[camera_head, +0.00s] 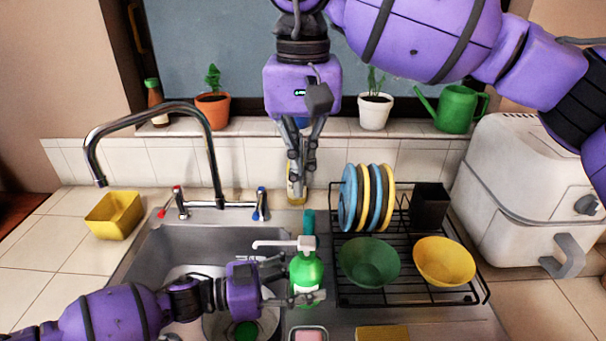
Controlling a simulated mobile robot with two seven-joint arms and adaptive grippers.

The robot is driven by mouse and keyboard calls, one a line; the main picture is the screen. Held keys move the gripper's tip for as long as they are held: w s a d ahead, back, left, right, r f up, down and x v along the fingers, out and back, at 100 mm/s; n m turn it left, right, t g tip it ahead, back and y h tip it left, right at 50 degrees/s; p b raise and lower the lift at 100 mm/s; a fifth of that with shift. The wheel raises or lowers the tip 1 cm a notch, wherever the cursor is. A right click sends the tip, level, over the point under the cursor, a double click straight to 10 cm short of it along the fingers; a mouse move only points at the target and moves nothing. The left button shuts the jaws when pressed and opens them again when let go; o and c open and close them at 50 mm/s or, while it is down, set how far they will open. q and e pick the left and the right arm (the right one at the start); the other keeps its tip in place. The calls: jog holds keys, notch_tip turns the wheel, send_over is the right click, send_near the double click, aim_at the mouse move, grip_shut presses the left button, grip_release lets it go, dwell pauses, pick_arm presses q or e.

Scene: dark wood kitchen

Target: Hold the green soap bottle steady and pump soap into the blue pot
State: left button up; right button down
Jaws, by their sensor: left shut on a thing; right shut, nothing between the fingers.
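The green soap bottle (306,270) stands upright at the right edge of the sink, with a white pump head whose spout points left. My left gripper (290,283) comes in from the left and is shut around the bottle's body. My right gripper (297,168) points down above and behind the pump head, its fingers together and empty, apart from the bottle in the picture. I cannot make out a blue pot. A pale round vessel (212,325) sits in the sink, partly hidden by my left arm, with something green inside.
The faucet (213,160) arches over the sink (160,250). A dish rack (410,295) with plates, a green bowl (368,262) and a yellow bowl (444,262) stands close right of the bottle. A yellow container (115,215) is at left. Potted plants line the sill.

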aim_at(305, 241)
dwell(0.5)
jog(key=shift+d+r, duration=0.15)
jog(key=shift+r, duration=0.8)
jog(key=shift+f, duration=0.1)
notch_tip(305, 241, down, 14)
jog(key=shift+r, duration=0.1)
